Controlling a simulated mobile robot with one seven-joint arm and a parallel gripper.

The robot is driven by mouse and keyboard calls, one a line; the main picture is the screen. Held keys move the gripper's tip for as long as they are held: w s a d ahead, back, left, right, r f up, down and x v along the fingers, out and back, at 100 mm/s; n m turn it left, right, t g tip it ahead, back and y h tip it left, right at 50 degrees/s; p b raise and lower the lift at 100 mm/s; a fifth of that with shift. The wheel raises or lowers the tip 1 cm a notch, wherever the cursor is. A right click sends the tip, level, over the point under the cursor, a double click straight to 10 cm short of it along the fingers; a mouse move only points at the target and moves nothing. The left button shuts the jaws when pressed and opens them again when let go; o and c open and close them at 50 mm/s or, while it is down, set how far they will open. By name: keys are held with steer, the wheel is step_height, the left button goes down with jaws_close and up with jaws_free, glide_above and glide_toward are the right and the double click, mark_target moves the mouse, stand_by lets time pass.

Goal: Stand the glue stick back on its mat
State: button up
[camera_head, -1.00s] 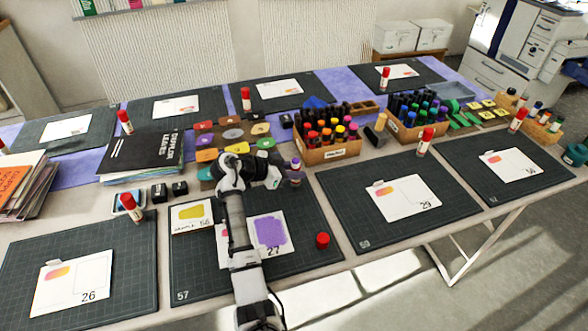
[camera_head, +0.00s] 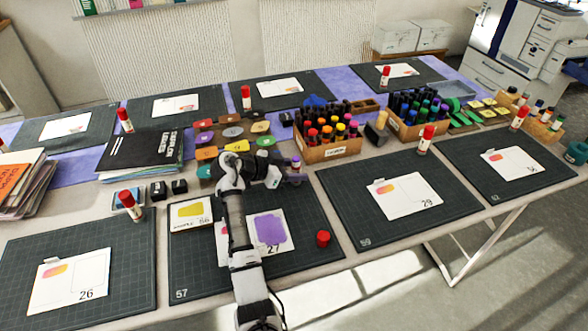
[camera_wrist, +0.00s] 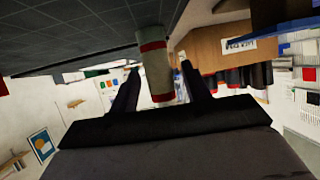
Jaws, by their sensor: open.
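The glue stick (camera_head: 296,162) has a purple top and no cap. It is upright at the back right of mat 57 (camera_head: 310,204), partly hidden by my gripper (camera_head: 291,178). A red cap (camera_head: 323,238) sits apart on that mat. In the wrist view, the pale glue stick (camera_wrist: 156,70) with red bands lies between the two dark fingers of my gripper (camera_wrist: 160,72). The fingers are open, with a gap visible at the left one. I cannot tell whether the stick's base rests on the mat.
A box of markers (camera_head: 330,150) stands close behind the gripper. Coloured discs (camera_head: 235,146) lie to its left. Card 27 (camera_head: 270,230) with a purple patch lies under my arm. Other capped glue sticks, such as one at the right (camera_head: 426,139), stand by neighbouring mats.

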steer(key=shift+s+d+f, duration=0.1)
steer(key=shift+f, duration=0.3)
steer(key=shift+r+p, duration=0.45)
steer(key=shift+p, duration=0.2)
steer(key=p+v, duration=0.1)
steer(key=v, duration=1.1)
steer(key=shift+r+p, duration=0.3)
steer(key=shift+p, duration=0.1)
steer(key=shift+w+r, duration=0.1)
steer(key=shift+w, duration=0.1)
